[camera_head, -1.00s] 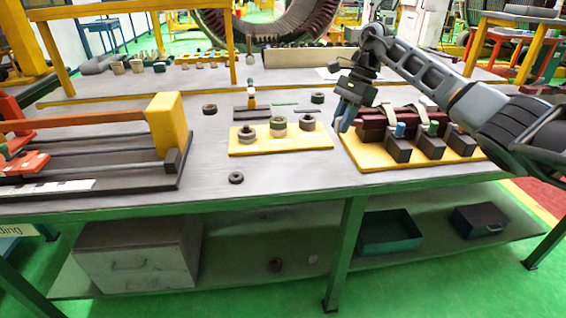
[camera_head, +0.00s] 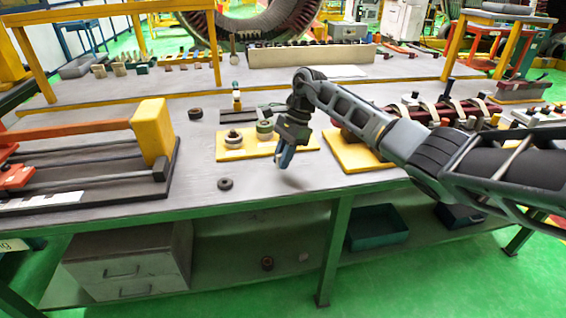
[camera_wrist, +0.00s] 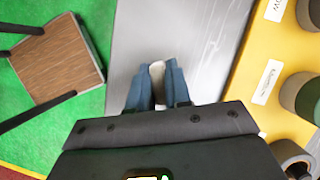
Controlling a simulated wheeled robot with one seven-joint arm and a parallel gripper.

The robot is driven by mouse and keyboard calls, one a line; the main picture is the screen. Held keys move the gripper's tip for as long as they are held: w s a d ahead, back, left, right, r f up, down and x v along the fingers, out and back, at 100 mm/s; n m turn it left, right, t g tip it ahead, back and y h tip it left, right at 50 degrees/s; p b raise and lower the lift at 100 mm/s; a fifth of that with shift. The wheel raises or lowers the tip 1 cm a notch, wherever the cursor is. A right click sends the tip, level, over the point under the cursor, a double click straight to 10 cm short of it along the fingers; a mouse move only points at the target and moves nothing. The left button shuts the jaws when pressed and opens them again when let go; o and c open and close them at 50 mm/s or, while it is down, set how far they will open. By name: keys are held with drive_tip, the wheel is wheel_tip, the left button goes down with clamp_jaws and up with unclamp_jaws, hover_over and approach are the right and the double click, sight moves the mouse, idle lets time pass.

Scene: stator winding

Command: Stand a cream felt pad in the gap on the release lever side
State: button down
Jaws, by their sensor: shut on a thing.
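My gripper (camera_head: 284,158) hangs over the bare grey bench top, just in front of the middle yellow board. In the wrist view its blue fingers (camera_wrist: 157,88) are shut on a small cream pad (camera_wrist: 157,72), which shows between the fingertips. The pad cannot be made out in the head view. Dark red bars with pale straps (camera_head: 450,108) show to the right behind my arm. My arm hides much of the right yellow board (camera_head: 352,155) and what stands on it. I cannot make out the release lever or the gap.
The middle yellow board (camera_head: 250,154) carries several rolls and labels; its edge is right of the fingers in the wrist view. A dark ring (camera_head: 225,184) lies on the bench left of my gripper. A yellow-ended fixture (camera_head: 153,130) stands at the left.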

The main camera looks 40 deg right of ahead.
drive_tip(key=shift+f, duration=1.25)
drive_tip(key=shift+f, duration=0.15)
drive_tip(key=c, duration=1.1)
unclamp_jaws()
drive_tip(key=shift+o, duration=0.2)
